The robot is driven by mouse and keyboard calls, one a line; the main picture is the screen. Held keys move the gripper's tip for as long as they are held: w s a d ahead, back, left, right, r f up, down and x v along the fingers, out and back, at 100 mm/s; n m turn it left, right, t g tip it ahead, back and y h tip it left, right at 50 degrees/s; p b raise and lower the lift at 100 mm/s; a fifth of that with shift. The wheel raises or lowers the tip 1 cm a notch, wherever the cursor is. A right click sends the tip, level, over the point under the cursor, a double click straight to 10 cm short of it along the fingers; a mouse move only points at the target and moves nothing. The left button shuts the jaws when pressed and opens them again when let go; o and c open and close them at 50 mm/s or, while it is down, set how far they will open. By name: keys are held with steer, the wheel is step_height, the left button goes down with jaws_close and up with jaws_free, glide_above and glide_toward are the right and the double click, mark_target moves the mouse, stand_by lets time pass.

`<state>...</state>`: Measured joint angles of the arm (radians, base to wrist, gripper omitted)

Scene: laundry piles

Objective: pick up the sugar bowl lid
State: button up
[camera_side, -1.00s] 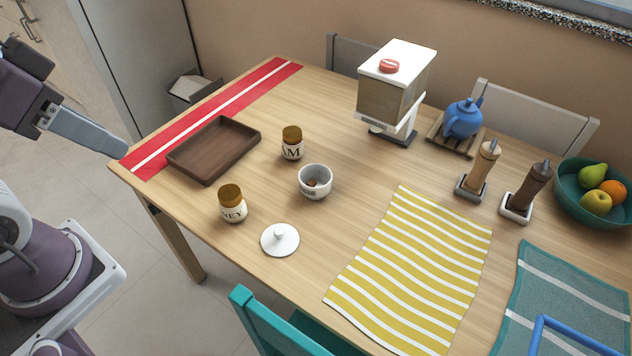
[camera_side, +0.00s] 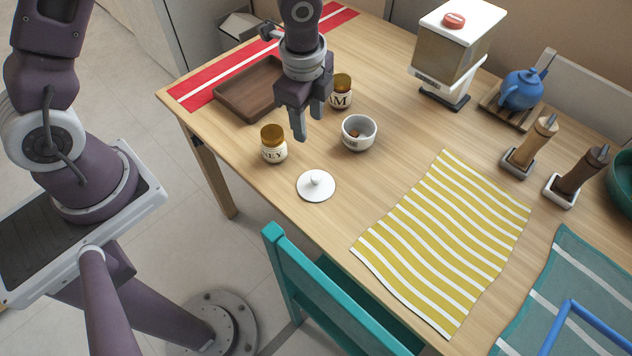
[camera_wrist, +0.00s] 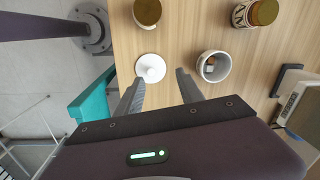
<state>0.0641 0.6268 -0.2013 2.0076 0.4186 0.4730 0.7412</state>
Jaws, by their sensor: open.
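The sugar bowl lid (camera_side: 315,186) is a white disc with a small round knob, lying flat on the table near its front edge. In the wrist view the lid (camera_wrist: 151,68) shows just beyond and between my fingertips. My gripper (camera_side: 309,122) is open and empty, pointing down above the table, behind the lid in the side view. It also shows in the wrist view (camera_wrist: 158,80).
A honey jar (camera_side: 273,143) stands close to the lid, and a jam jar (camera_side: 341,92) behind my gripper. A wooden tray (camera_side: 232,98) lies at left. A teal chair (camera_side: 287,262) stands at the front edge. A yellow striped cloth (camera_side: 445,240) lies at right.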

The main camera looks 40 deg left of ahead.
mark_target(316, 176)
steer(key=d+f+m, duration=0.1)
steer(key=f, duration=0.1)
steer(key=f+m, duration=0.1)
steer(key=f, duration=0.2)
steer(key=d+f+g, duration=0.1)
steer(key=f, duration=0.2)
steer(key=shift+s+d+f+m+h, duration=0.25)
steer(key=shift+d+m+h, duration=0.05)
steer(key=shift+d+m, duration=0.1)
steer(key=f, duration=0.6)
steer(key=shift+s+f, duration=0.2)
steer(key=shift+f, duration=0.15)
jaws_close()
